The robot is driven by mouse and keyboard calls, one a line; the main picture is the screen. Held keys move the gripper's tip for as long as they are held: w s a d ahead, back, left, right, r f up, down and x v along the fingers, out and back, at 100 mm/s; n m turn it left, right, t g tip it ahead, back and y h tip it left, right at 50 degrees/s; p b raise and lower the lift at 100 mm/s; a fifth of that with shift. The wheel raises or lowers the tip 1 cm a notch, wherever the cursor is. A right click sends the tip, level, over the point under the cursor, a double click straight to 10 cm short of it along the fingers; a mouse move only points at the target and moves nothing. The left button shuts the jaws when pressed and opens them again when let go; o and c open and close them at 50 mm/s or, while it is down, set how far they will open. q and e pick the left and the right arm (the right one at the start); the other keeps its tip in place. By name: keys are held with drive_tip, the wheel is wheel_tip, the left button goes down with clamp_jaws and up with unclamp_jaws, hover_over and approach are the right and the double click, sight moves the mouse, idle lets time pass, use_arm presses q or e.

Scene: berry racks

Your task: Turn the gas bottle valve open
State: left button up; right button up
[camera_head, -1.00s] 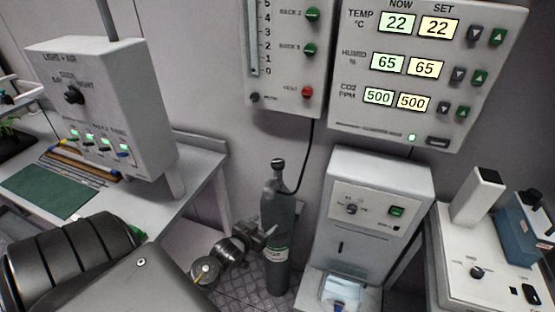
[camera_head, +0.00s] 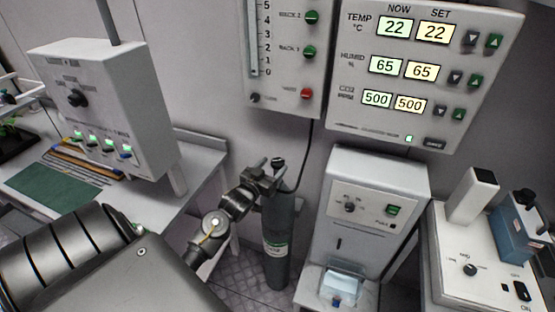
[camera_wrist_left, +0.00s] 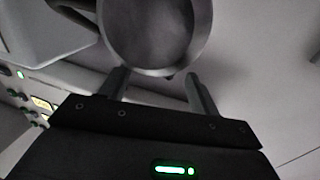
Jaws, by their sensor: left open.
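The gas bottle (camera_head: 279,240) is a dark grey upright cylinder with a pale label, standing on the floor against the wall. Its dark valve (camera_head: 278,162) shows at the top, partly behind my gripper. My left gripper (camera_head: 272,172) is at the bottle's neck, just below and left of the valve, with its jaws apart. In the left wrist view my gripper (camera_wrist_left: 156,78) has its two fingers spread. A large round dark part (camera_wrist_left: 155,35), which looks like the valve or bottle top, lies just beyond the fingertips. I cannot tell whether they touch. My right gripper is out of view.
A thin hose (camera_head: 306,155) runs down from the wall panel (camera_head: 285,75) to the bottle's top. A white dispenser cabinet (camera_head: 370,175) stands close to the bottle's right. A bench (camera_head: 200,165) with a grey control box (camera_head: 105,105) is at the left.

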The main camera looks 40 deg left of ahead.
sight(274, 165)
use_arm(q)
drive_tip(key=shift+w+a, duration=0.2)
drive_tip(key=shift+w, duration=1.65)
drive_tip(key=c, duration=0.9)
drive_tip(key=shift+c, duration=0.2)
